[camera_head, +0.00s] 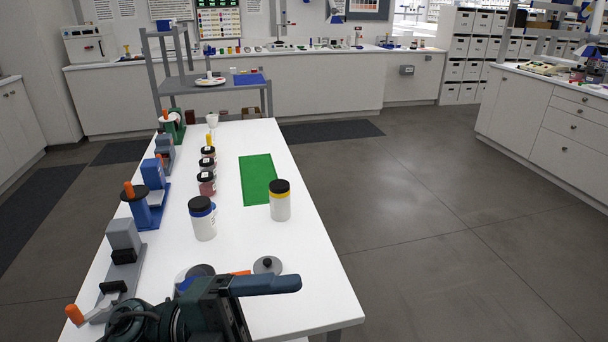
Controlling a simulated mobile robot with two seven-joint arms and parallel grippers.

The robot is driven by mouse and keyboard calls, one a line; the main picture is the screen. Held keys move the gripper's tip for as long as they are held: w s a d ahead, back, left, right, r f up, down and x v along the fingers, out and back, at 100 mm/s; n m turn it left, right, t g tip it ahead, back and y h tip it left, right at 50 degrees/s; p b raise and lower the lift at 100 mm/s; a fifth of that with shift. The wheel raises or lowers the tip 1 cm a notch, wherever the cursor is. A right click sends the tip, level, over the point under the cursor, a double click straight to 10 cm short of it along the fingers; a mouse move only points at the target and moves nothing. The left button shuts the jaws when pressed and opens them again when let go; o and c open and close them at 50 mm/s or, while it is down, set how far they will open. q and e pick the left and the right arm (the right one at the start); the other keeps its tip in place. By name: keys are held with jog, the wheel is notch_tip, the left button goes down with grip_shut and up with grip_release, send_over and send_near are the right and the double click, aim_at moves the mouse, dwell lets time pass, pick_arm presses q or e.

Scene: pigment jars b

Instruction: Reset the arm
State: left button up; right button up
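My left gripper (265,285) is at the bottom of the head view, over the near end of the white table (310,300). Its dark body fills the lower left, and a blue-grey finger points right. I see it side-on and cannot tell whether it is open or shut; nothing shows held in the visible part. A grey knobbed lid (267,265) lies just beyond the finger. Another round item, partly hidden behind the gripper, lies left of the lid with a bit of orange beside it. My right gripper is not in view.
A white jar with a black lid and blue band (202,218) and one with a yellow band (280,200) stand mid-table. A green mat (258,178) lies behind them. Smaller jars (207,183) stand in a row. Hand-cranked devices (122,245) line the left edge. Floor is clear right.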

pick_arm(q)
jog(key=w+a+f+n+t+y+p, duration=0.1)
jog(key=w+a+f+n+t+y, duration=0.3)
jog(key=n+t, duration=0.65)
jog(key=w+a+f+n+t+y, duration=0.3)
jog(key=w+n+t+y, duration=0.15)
jog(key=n+t, duration=0.6)
jog(key=s+a+f+n+g+y, duration=0.1)
jog(key=s+f+n+g+y, duration=0.2)
jog(key=f, duration=0.4)
jog(key=s+a+f+n+g+y, duration=0.2)
jog(key=s+f+n+g, duration=0.1)
jog(key=f, duration=0.5)
jog(key=s+a+f+n+g+y+p, duration=0.1)
jog(key=s+a+f+n+g+y, duration=0.1)
jog(key=f, duration=0.5)
jog(key=shift+s+f+n+g+y, duration=0.2)
jog(key=shift+s+n+g+y, duration=0.4)
jog(key=shift+s+n+y, duration=0.3)
